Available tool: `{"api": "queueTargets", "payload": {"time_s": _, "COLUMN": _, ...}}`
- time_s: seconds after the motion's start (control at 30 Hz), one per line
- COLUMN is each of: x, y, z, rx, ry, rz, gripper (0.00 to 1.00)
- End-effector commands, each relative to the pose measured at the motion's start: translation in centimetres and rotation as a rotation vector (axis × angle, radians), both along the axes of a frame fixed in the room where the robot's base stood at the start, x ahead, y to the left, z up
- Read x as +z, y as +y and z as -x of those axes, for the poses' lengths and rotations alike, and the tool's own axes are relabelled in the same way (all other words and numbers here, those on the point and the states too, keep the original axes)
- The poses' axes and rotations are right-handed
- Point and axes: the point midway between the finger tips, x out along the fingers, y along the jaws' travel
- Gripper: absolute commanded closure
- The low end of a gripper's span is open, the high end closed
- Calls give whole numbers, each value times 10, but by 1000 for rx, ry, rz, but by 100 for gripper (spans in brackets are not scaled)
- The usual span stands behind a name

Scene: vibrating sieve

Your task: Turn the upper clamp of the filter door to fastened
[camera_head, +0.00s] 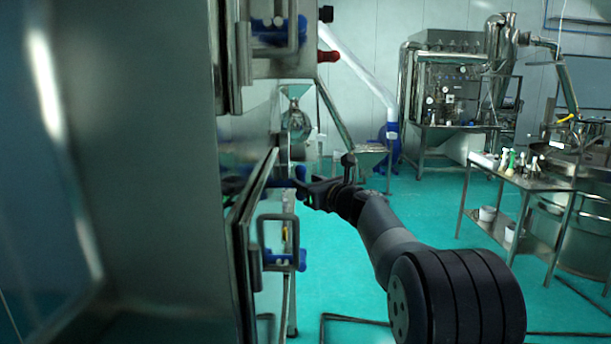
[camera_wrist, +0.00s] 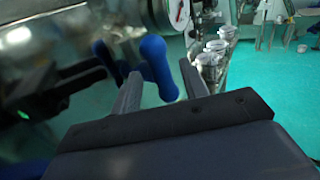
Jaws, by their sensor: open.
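In the wrist view the two dark fingers of my gripper (camera_wrist: 160,86) are spread apart. A blue clamp handle (camera_wrist: 158,68) stands between and just beyond the fingertips, and the fingers are not closed on it. A second blue end (camera_wrist: 103,56) shows to its left. In the head view only a small bit of blue clamp (camera_head: 300,173) shows by my gripper. A lower blue clamp (camera_head: 285,260) with a metal bracket sits below on the door side.
A blue handle (camera_head: 277,30) and a red knob (camera_head: 328,56) sit on the upper machine body. A metal cart (camera_head: 525,183) with bottles stands at the right. The green floor (camera_head: 350,265) between is open.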

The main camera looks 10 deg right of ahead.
Motion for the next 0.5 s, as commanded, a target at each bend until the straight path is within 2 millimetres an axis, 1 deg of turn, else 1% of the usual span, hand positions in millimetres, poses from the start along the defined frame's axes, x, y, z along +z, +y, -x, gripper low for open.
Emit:
{"api": "queueTargets", "payload": {"time_s": 0.1, "x": 1, "y": 5, "z": -10, "rx": 2, "ry": 1, "rz": 0, "gripper": 58}}
{"api": "queueTargets", "payload": {"time_s": 0.2, "x": 0, "y": 6, "z": -15, "rx": 0, "ry": 1, "rz": 0, "gripper": 58}}
{"api": "queueTargets", "payload": {"time_s": 0.5, "x": 0, "y": 7, "z": -16, "rx": 0, "ry": 0, "rz": 1, "gripper": 58}}
